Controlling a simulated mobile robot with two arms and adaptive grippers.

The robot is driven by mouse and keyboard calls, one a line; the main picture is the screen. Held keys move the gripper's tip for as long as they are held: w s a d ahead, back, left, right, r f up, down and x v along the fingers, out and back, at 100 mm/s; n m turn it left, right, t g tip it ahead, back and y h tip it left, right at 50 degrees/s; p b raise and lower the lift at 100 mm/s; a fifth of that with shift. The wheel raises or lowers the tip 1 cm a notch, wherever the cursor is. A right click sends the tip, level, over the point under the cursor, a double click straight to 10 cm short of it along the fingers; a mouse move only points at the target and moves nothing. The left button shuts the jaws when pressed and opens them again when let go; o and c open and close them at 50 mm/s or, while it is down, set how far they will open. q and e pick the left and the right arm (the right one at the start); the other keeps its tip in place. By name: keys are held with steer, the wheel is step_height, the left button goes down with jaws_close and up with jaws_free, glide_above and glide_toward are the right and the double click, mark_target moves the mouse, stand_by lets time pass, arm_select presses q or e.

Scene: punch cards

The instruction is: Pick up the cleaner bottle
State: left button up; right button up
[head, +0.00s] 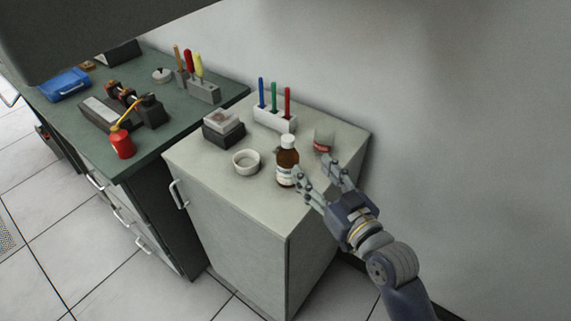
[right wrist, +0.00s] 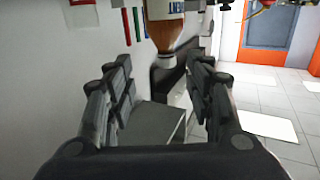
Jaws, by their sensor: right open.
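The cleaner bottle (head: 287,163) is brown with a white cap and a pale label. It stands upright near the front of the light cabinet top. My right gripper (head: 312,167) is open and empty, just right of the bottle, with one finger close beside it; I cannot tell whether they touch. In the right wrist view the bottle (right wrist: 163,32) appears upside down, beyond the open fingers (right wrist: 160,85) and near the gap between them. My left gripper is not in view.
A white bowl (head: 246,161), a dark box (head: 223,131), a pen holder (head: 275,119) and a jar with a red band (head: 323,140) share the cabinet top (head: 218,182). A green workbench (head: 150,147) with a red oil can (head: 121,143) adjoins it. A wall is behind.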

mark_target(291, 144)
steer(key=p+x, duration=0.1)
steer(key=x, duration=0.2)
steer(key=r+p+x, duration=0.1)
steer(key=x, duration=0.3)
steer(key=a+r+p+x, duration=0.1)
steer(key=x, duration=0.2)
steer(key=shift+w+a+f, duration=0.15)
steer(key=shift+w+a, duration=0.05)
steer(key=shift+w, duration=0.1)
steer(key=shift+s, duration=0.1)
jaws_close()
